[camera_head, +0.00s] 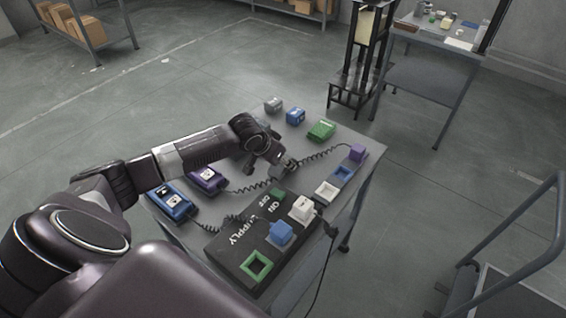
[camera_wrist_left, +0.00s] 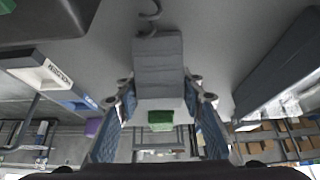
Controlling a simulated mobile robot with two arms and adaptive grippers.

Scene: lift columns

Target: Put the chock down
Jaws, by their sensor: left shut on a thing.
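The chock looks like a ribbed grey block (camera_wrist_left: 158,65) between the two fingers of my left gripper (camera_wrist_left: 160,98) in the left wrist view. My left gripper (camera_head: 287,163) is shut on it, and a little grey of the block (camera_head: 277,172) shows below the fingers in the head view. It is low over the grey table (camera_head: 240,160), between the purple pendant and the supply box. I cannot tell whether the block touches the table. My right gripper is not in view.
The black supply box (camera_head: 237,243) holds a blue plug (camera_head: 281,233) and a white plug (camera_head: 303,208). Coiled cords cross the table near my gripper from the purple pendant (camera_head: 207,180) and blue pendant (camera_head: 172,203). Grey (camera_head: 273,104), blue (camera_head: 295,116) and green (camera_head: 321,130) blocks stand beyond.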

